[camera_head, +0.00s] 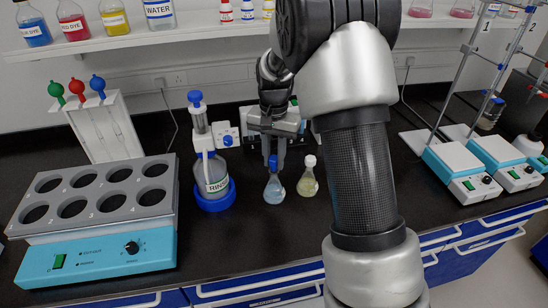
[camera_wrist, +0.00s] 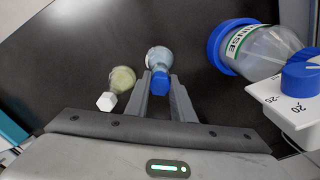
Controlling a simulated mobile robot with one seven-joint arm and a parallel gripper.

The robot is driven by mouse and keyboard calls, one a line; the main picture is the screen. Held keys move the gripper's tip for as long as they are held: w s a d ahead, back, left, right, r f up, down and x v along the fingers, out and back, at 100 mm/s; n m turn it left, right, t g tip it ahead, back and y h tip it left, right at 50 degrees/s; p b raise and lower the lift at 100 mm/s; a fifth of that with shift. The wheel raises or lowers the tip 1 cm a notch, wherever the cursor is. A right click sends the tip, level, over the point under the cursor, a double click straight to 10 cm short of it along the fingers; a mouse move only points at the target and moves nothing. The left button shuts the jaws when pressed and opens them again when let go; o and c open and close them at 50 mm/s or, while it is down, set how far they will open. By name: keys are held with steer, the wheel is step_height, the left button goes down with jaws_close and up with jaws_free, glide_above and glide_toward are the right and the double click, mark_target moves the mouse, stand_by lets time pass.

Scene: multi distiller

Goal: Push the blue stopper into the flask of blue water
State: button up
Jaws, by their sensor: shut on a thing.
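The flask of blue water (camera_head: 274,190) stands on the black bench in the head view, and its rounded body also shows in the wrist view (camera_wrist: 158,56). The blue stopper (camera_head: 273,161) is at the top of this flask, in line with its neck; in the wrist view the stopper (camera_wrist: 160,81) sits between the fingertips. My gripper (camera_head: 272,157) points down over the flask and is shut on the blue stopper. The fingers and stopper hide the neck, so I cannot tell how deep the stopper sits.
A flask of yellowish liquid (camera_head: 308,183) with a white stopper stands close on the right. A rinse bottle (camera_head: 212,178) with a blue base ring stands on the left. A block with round holes (camera_head: 95,200) fills the left front. Hotplates (camera_head: 462,170) stand at the right.

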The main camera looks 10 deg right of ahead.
steer(key=shift+f+b, duration=0.4)
steer(key=shift+f, duration=0.25)
steer(key=o, duration=1.1)
step_height(320, 180, up, 18)
steer(key=p, duration=0.1)
steer(key=shift+f, duration=0.25)
